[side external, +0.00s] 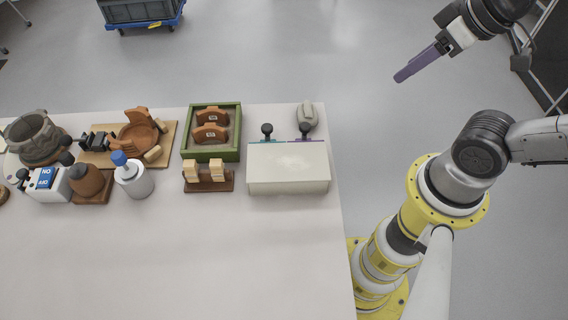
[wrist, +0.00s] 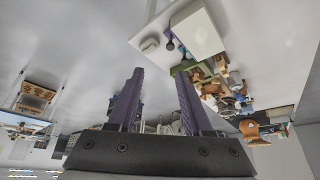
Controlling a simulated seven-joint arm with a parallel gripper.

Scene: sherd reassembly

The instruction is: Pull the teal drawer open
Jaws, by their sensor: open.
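A white drawer box (side external: 290,172) stands near the right edge of the table. Along its far side, a thin strip of the teal drawer (side external: 259,142) shows on the left, with a dark knob (side external: 267,130) standing out from it. A purple drawer (side external: 306,139) with a similar knob is to its right. The drawer box also shows at the top of the wrist view (wrist: 200,32), small and distant. My gripper (side external: 401,77) is high and right of the table, far from the drawer. Its two purple fingers (wrist: 159,75) are apart with nothing between them in the wrist view.
A grey rounded object (side external: 306,114) sits close behind the purple knob. A green tray (side external: 239,133) with brown sherds and a wooden rack (side external: 209,186) stand left of the box. A white bottle (side external: 133,182) and other pottery items crowd the left. The table front is clear.

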